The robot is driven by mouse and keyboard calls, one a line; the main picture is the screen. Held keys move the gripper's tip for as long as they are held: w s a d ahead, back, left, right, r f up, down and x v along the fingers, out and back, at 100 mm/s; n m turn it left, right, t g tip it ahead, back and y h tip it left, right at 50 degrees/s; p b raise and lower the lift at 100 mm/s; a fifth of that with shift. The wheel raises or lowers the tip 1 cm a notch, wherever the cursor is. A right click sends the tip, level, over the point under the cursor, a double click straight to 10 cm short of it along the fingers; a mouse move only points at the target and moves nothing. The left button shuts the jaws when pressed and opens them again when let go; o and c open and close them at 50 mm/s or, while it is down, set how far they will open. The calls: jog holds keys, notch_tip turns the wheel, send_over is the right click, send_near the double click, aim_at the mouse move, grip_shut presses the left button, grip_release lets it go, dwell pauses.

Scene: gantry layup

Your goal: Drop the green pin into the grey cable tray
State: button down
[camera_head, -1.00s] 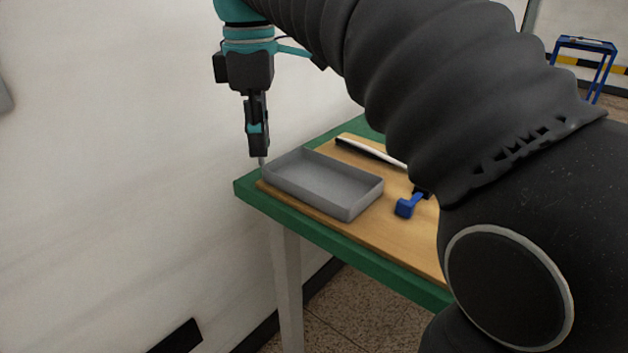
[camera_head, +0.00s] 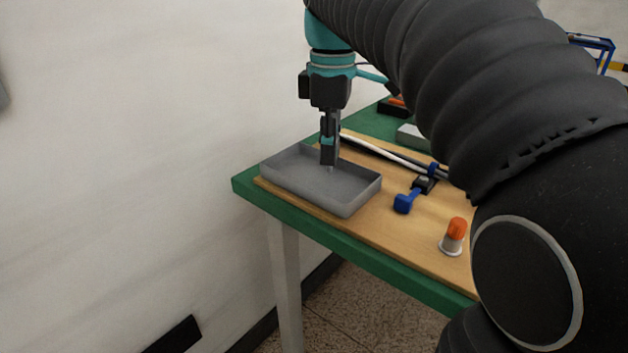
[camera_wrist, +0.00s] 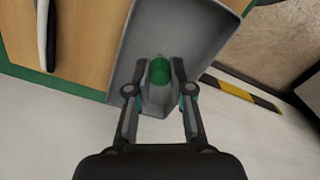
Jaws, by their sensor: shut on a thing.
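The grey cable tray (camera_head: 348,206) is a shallow open box on the wooden board at the near left corner of the green table. My gripper (camera_head: 329,165) points straight down over the tray in the head view. In the wrist view my gripper (camera_wrist: 160,68) is shut on the green pin (camera_wrist: 160,72), with the tray floor (camera_wrist: 185,30) behind it. The pin's green end shows between the fingers. In the head view only a small pale tip shows below the fingers. I cannot tell whether the pin touches the tray floor.
A blue-handled tool (camera_head: 403,203) lies right of the tray. An orange-topped grey piece (camera_head: 453,238) stands near the board's front edge. White and black cables (camera_head: 385,152) run behind the tray. A white wall (camera_head: 130,120) stands close on the left.

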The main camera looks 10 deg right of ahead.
jog(key=shift+f+b, duration=0.35)
jog(key=shift+f, duration=0.45)
jog(key=c, duration=1)
grip_release()
jog(key=shift+o, duration=0.2)
jog(key=shift+r, duration=0.1)
notch_tip(320, 180, up, 12)
